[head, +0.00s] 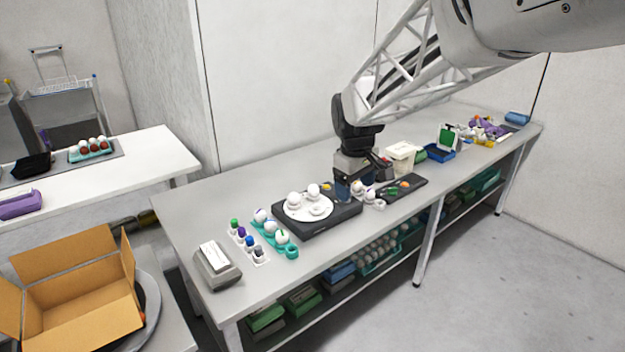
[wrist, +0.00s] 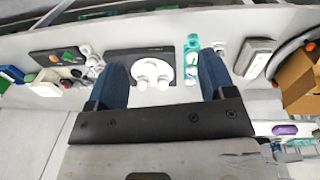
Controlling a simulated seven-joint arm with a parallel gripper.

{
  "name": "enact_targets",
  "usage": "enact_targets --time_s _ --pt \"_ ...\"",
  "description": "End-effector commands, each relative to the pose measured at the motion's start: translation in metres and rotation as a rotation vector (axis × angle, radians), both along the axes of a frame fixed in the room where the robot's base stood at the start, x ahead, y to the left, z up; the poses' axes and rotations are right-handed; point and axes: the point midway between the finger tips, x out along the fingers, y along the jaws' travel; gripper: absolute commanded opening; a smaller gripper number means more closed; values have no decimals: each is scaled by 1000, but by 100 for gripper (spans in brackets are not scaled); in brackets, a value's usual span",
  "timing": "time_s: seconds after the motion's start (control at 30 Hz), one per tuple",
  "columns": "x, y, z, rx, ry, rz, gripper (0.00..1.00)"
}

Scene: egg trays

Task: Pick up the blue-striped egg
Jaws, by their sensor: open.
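My gripper (head: 348,187) points down over the bench, beside the right end of a dark scale-like device (head: 335,217). In the wrist view my gripper (wrist: 160,62) has its two blue fingers wide apart with nothing between them. A teal tray (head: 291,252) left of the device holds a few white eggs with coloured marks (head: 281,237). White eggs (head: 294,199) also stand on the device's round white plate (head: 322,214). More marked eggs (head: 370,195) stand right by the gripper.
A strip of small coloured pots (head: 245,242) and a grey box (head: 217,265) stand at the bench's left end. A dark tray (head: 408,187), cream container (head: 401,158) and blue tray (head: 440,154) lie to the right.

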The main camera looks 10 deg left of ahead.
Motion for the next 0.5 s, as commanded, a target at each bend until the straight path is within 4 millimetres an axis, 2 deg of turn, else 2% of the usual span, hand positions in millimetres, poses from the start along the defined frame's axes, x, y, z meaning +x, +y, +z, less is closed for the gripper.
enact_targets --time_s 0.1,0.5 --pt "25 25 -13 -12 14 69 76" --pt "96 107 -66 -49 59 299 76"
